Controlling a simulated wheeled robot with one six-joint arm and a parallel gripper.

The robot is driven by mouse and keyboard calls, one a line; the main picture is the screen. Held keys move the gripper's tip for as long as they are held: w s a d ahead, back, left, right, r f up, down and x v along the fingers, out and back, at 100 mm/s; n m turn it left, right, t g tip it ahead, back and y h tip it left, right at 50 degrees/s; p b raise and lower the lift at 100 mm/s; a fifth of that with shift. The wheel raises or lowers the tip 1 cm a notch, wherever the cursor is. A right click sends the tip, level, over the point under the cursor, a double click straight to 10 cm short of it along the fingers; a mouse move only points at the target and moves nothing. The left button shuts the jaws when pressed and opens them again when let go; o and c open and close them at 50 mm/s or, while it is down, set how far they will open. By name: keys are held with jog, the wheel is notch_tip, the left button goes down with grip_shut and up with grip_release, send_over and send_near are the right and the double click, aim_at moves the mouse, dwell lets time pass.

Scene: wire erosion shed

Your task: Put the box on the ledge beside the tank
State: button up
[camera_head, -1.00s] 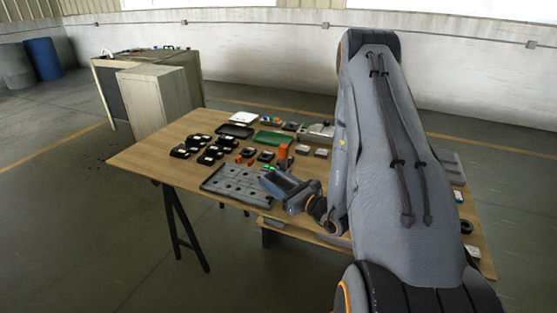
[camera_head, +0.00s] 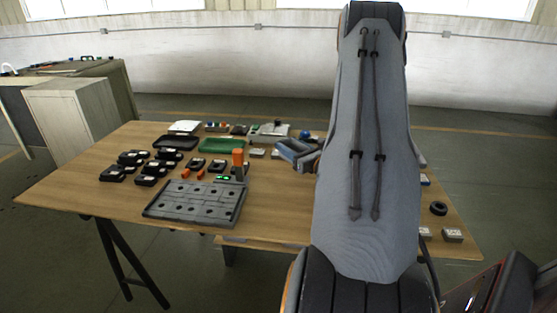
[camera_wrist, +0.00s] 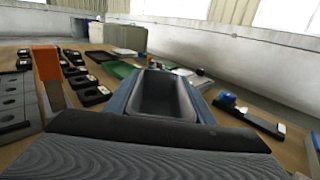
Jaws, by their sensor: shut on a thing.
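My gripper (camera_head: 298,153) is above the table, beside my arm; in the wrist view its blue sides (camera_wrist: 160,88) are closed on a grey, hollow, open-topped piece (camera_wrist: 165,97), which looks like the box. Its far end points toward the back of the room. In the head view the box can hardly be told from the gripper. A machine with an olive top (camera_head: 85,68) stands at the far left behind a pale cabinet (camera_head: 75,113); it may hold the tank. I cannot make out the tank or its ledge clearly.
The wooden table (camera_head: 90,190) carries a grey plate with holes (camera_head: 196,203), an orange upright block (camera_head: 238,158), a green tray (camera_head: 213,145) and several black parts. A black ring (camera_head: 438,208) lies at the right. The table's left end is bare.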

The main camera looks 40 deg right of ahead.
jog(key=shift+f+p, duration=0.35)
jog(key=shift+f, duration=2.5)
jog(key=shift+f, duration=0.1)
jog(key=o, duration=1.1)
jog(key=shift+o, duration=0.2)
